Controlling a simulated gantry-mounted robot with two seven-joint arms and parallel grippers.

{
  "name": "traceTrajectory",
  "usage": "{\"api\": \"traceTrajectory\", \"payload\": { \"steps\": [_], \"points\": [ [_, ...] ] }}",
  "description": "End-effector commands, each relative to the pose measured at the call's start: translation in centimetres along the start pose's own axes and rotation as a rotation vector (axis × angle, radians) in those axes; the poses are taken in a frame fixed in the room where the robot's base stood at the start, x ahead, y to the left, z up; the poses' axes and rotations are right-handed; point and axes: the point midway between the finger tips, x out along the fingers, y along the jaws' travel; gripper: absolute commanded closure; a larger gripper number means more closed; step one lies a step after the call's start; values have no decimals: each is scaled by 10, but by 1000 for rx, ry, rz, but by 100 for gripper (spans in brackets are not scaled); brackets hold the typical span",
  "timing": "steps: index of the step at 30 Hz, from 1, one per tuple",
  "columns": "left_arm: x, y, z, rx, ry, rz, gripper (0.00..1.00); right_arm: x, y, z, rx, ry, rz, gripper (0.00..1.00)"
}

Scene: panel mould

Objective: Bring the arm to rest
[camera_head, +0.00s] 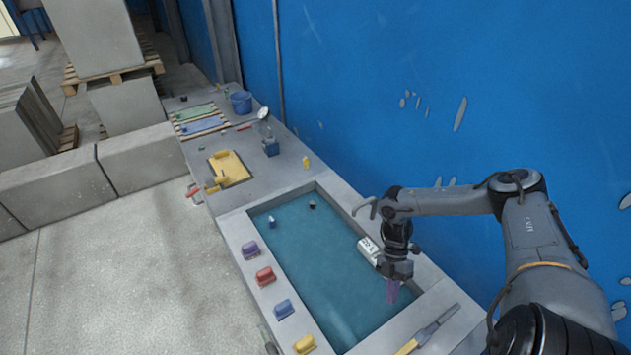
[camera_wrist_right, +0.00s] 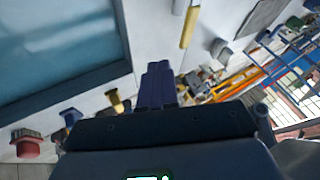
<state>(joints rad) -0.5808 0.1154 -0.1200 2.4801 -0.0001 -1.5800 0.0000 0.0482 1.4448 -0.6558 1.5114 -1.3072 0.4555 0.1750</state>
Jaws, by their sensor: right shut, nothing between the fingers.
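My right arm reaches in from the right in the head view. Its gripper (camera_head: 393,291) points down over the near right part of the panel mould (camera_head: 232,222), above the teal surface (camera_head: 320,265). The purple fingers are together and empty; they also show as a closed pair in the right wrist view (camera_wrist_right: 158,85). How high the fingertips are above the mould is hard to tell. My left gripper is not in view.
A yellow-handled tool (camera_head: 428,332) lies on the near rim. A white object (camera_head: 368,250) sits beside my wrist. The blue wall (camera_head: 400,90) stands close behind.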

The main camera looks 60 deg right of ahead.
Motion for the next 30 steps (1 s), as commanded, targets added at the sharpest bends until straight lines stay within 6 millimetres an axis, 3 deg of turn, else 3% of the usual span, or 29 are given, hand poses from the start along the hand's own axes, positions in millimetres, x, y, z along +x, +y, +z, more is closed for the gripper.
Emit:
{"api": "traceTrajectory", "payload": {
  "steps": [4,8,11,13,16,18,22,25,30],
  "points": [
    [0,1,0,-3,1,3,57,28,9,-13,-65,-7,16,100],
    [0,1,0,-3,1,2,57,78,27,-45,-180,-17,73,100],
    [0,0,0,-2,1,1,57,125,46,-89,-282,-15,171,100],
    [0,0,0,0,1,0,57,155,58,-131,-333,-2,269,100],
    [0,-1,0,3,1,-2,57,182,73,-201,-349,30,452,100],
    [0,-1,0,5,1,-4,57,185,80,-246,-301,52,588,100],
    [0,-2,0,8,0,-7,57,162,84,-304,-90,91,806,100],
    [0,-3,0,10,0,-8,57,136,77,-318,135,103,907,100],
    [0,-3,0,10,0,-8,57,104,52,-310,492,106,949,100]
  ]
}}
